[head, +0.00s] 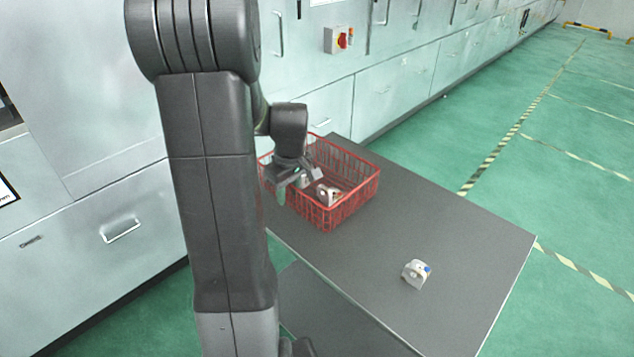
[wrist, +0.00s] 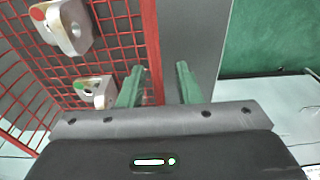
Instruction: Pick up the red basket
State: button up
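The red basket (head: 349,207) is a wire-mesh crate standing on the far left part of the dark table in the head view. It holds castings, and its rim (wrist: 151,45) shows in the wrist view. My gripper (head: 281,190) is at the basket's near left side. In the wrist view its two green fingers (wrist: 159,84) are apart, with the red rim between them, closer to the left finger. I cannot tell whether either finger touches the rim. My arm hides part of the basket's left side in the head view.
In the wrist view, a casting with a red mark (wrist: 66,27) and one with a green mark (wrist: 97,92) lie inside the basket. Another casting with a blue mark (head: 415,274) lies on the table (head: 450,225). Pale cabinets (head: 400,95) stand behind the table.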

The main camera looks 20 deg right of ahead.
jog(key=shift+c, duration=0.4)
jog(key=shift+r, duration=0.1)
grip_shut()
